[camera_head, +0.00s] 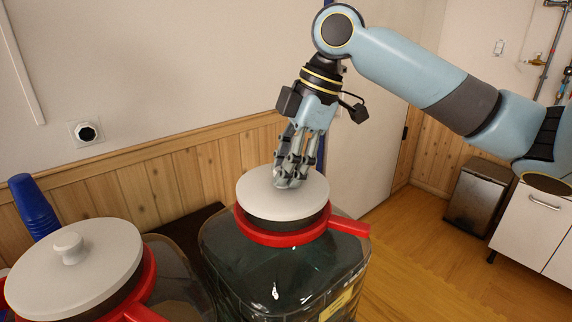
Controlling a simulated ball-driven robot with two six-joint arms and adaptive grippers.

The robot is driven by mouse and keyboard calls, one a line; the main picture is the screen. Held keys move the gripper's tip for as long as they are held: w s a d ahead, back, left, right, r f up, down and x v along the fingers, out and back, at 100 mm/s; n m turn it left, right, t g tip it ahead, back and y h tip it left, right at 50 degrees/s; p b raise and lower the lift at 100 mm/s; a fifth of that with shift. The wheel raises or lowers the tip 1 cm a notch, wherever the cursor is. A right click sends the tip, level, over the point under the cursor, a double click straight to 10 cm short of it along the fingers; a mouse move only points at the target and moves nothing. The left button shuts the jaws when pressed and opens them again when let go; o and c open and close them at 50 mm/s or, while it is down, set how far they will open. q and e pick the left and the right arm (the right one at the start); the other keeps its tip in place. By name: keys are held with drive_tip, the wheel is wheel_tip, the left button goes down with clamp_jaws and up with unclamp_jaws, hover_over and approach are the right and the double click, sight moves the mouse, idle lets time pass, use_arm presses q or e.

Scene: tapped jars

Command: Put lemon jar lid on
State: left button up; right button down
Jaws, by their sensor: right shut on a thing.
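A large dark glass jar (285,272) with a red collar (300,236) and a yellow label (340,303) stands in the middle front. A round light grey lid (262,198) is over its mouth and looks about level; I cannot tell whether it is fully seated. My right gripper (289,180) points down onto the lid's centre and is shut on its knob, which the fingers hide. I cannot read the label, so which jar is the lemon one is unclear. My left gripper is out of view.
A second jar (182,275) with a red collar stands at the left front, its grey knobbed lid (85,262) on top. A stack of blue cups (35,205) is behind it. A wood-panelled wall is behind; a white cabinet (538,222) stands at right.

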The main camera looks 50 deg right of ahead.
drive_tip(key=c, duration=0.9)
unclamp_jaws()
drive_tip(key=shift+c, duration=0.2)
drive_tip(key=v, duration=0.6)
drive_tip(key=shift+d+r, duration=0.1)
drive_tip(key=shift+d, duration=0.05)
drive_tip(key=shift+s+r, duration=0.2)
drive_tip(key=shift+r, duration=0.45)
